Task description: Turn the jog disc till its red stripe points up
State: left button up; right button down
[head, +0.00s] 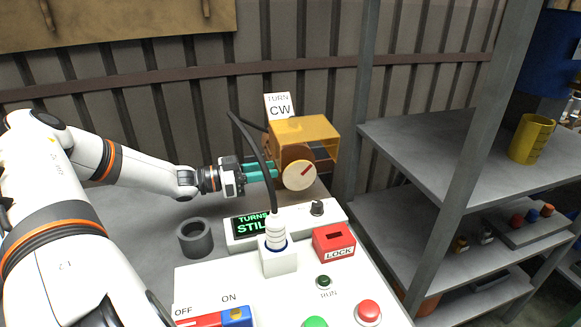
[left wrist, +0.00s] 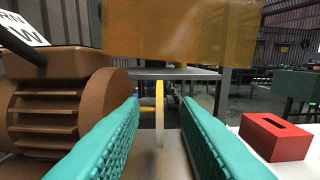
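The jog disc (head: 297,178) is a cream round plate with a yellowish rim on the front of a brown motor. Its red stripe (head: 307,170) points up and to the right. My left gripper (head: 276,172) has teal fingers and reaches the disc's left edge from the left. In the left wrist view the disc (left wrist: 159,105) stands edge-on between the two spread fingers (left wrist: 160,140), with a gap on each side. Whether the fingertips touch it cannot be told. My right gripper is not in view.
An amber guard (head: 305,128) stands over the motor, with a "TURN CW" sign (head: 280,106) behind.

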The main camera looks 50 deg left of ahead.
aim_at(290, 165)
pick_arm(q)
jog(key=x, duration=0.6)
jog(key=shift+w+d, duration=0.15)
jog(key=shift+w, duration=0.2)
grip_shut()
